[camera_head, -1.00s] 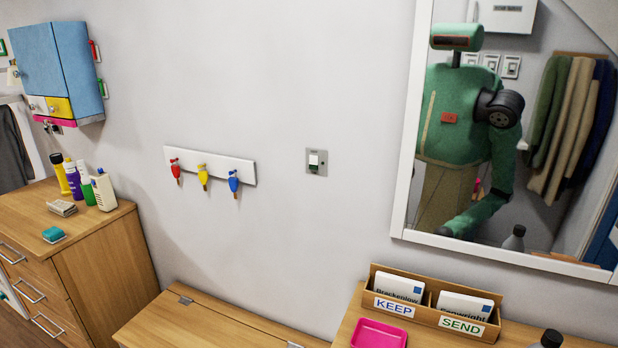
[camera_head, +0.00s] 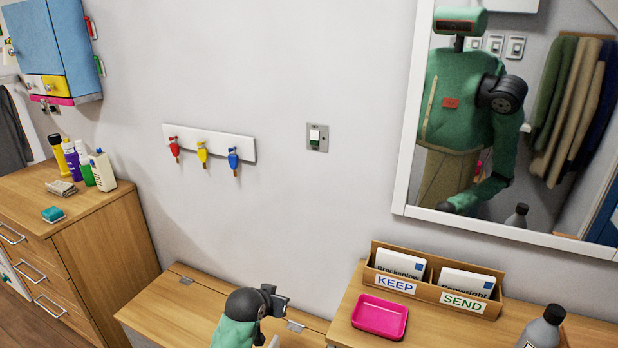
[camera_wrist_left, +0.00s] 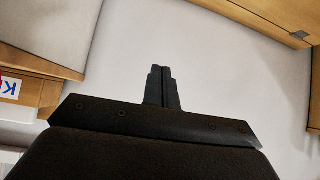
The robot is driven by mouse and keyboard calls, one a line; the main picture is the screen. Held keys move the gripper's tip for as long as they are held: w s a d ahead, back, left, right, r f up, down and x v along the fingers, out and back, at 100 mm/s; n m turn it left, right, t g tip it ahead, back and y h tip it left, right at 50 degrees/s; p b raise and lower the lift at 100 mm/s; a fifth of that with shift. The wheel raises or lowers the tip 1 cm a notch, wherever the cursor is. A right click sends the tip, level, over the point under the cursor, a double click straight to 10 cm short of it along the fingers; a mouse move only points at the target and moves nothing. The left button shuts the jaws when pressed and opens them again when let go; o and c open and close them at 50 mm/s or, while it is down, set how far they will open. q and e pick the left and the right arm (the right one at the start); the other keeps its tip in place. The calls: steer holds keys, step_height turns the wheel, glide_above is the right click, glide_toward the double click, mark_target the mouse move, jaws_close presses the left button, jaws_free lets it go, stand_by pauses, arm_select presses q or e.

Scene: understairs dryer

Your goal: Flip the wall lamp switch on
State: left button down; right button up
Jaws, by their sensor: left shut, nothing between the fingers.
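The wall switch (camera_head: 317,137) is a small grey plate with a pale rocker, on the wall between the key rack and the mirror. Its rocker stands out at the top, with a dark patch below. Nothing touches it. My left gripper (camera_head: 277,300) is at the bottom middle of the head view, below the switch and clear of it, in front of the bench. In the left wrist view its fingers (camera_wrist_left: 162,82) are shut together and empty, with bare wall behind. The switch is not seen in the left wrist view. My right gripper is out of view.
A key rack (camera_head: 209,144) with three coloured hangers is left of the switch. A framed mirror (camera_head: 403,160) is on the right. Below are a wooden bench (camera_head: 165,315), a letter box (camera_head: 430,290), a pink tray (camera_head: 380,316) and a grey bottle (camera_head: 543,328). The wall around the switch is clear.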

arm_select(q)
steer(key=w+d+r+m+t+h, duration=0.1)
steer(key=w+d+r+t+h, duration=0.3)
steer(key=r, duration=0.6)
steer(key=w+d+r+m+t+h, duration=0.2)
steer(key=w+d+r, duration=0.3)
steer(key=r, duration=0.5)
steer(key=s+a+r+n+t, duration=0.1)
steer(key=a+r+n+t, duration=0.1)
steer(key=a+r+t, duration=0.3)
step_height(320, 180, up, 6)
steer(key=t+b, duration=0.1)
steer(key=t, duration=0.2)
steer(key=shift+s+f+t+h, duration=0.2)
steer(key=shift+t+h, duration=0.1)
steer(key=shift+h, duration=0.1)
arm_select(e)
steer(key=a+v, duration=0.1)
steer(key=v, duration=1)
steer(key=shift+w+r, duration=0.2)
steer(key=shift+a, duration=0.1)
